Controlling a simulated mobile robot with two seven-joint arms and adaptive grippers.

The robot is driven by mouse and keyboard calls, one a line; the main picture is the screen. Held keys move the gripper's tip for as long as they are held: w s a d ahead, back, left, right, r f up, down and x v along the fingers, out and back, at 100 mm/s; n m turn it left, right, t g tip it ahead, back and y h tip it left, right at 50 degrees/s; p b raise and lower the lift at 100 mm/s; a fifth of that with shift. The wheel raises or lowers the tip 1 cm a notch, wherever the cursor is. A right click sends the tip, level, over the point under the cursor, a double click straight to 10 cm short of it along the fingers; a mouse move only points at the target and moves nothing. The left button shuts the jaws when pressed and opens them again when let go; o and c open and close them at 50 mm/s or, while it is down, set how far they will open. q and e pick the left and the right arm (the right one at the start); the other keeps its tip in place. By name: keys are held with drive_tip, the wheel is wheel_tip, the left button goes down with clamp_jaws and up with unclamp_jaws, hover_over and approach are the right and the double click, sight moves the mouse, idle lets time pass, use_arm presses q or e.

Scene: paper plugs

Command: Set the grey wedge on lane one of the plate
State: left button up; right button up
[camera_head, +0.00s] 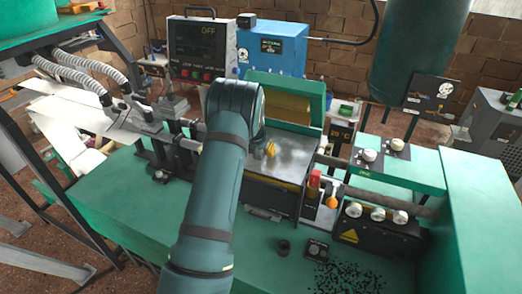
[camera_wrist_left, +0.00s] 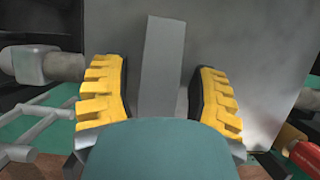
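The grey wedge (camera_wrist_left: 163,62) is a tall, tapered grey piece in the left wrist view, seen between the two yellow fingers of my left gripper (camera_wrist_left: 160,95). The fingers stand apart, with a gap visible on each side of the wedge. Behind it is the grey metal plate (camera_wrist_left: 245,50); I cannot tell whether the wedge touches it. In the head view the plate (camera_head: 297,160) lies in the green machine. A yellow bit of my left gripper (camera_head: 268,150) shows over the plate; my arm hides the rest and the wedge. Lane markings cannot be made out. My right gripper is not in view.
A raised green cover (camera_head: 287,90) stands behind the plate. To its right are a red switch (camera_head: 314,180), an orange knob (camera_head: 332,201) and a black box with white knobs (camera_head: 378,232).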

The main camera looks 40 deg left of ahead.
use_arm(q)
drive_tip(key=shift+r, duration=0.3)
drive_tip(key=p+v, duration=0.1)
drive_tip(key=v, duration=1.1)
drive_tip(key=shift+f, duration=0.1)
